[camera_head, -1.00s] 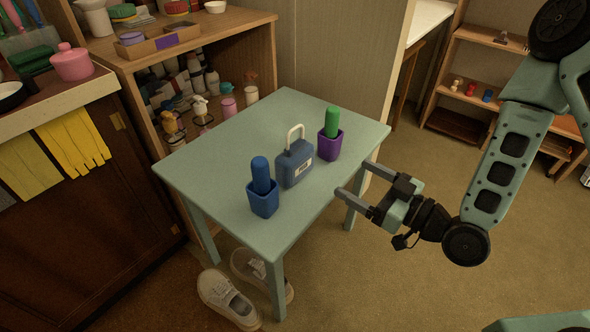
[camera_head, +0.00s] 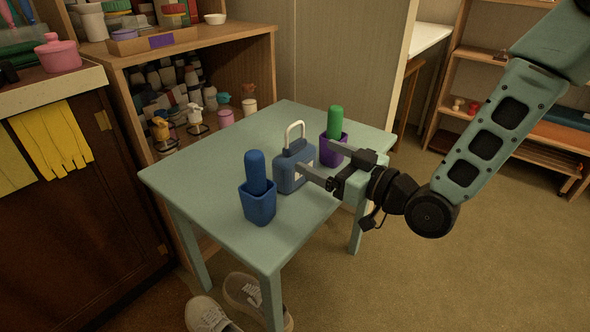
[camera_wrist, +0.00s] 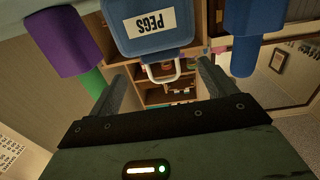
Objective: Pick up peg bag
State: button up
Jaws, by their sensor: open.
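The peg bag (camera_head: 291,171) is a blue bag with a pale arched handle, standing on the green table (camera_head: 215,165). In the wrist view the peg bag (camera_wrist: 151,28) appears upside down with a "PEGS" label, its handle pointing down between the fingers. My gripper (camera_head: 334,165) is open, at the right side of the bag. One finger overlaps the bag's lower right in the head view, the other lies in front of the purple holder. Whether a finger touches the bag I cannot tell. Nothing is held.
A blue holder with a blue item (camera_head: 258,200) stands left of the bag. A purple holder with a green item (camera_head: 334,140) stands to its right, close to my gripper. Shelves (camera_head: 200,52) stand behind the table; shoes (camera_head: 240,300) lie below it.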

aim_at(299, 147)
jog(key=shift+x, duration=3.1)
jog(key=c, duration=1.4)
notch_tip(299, 147, up, 10)
jog(key=p, duration=0.4)
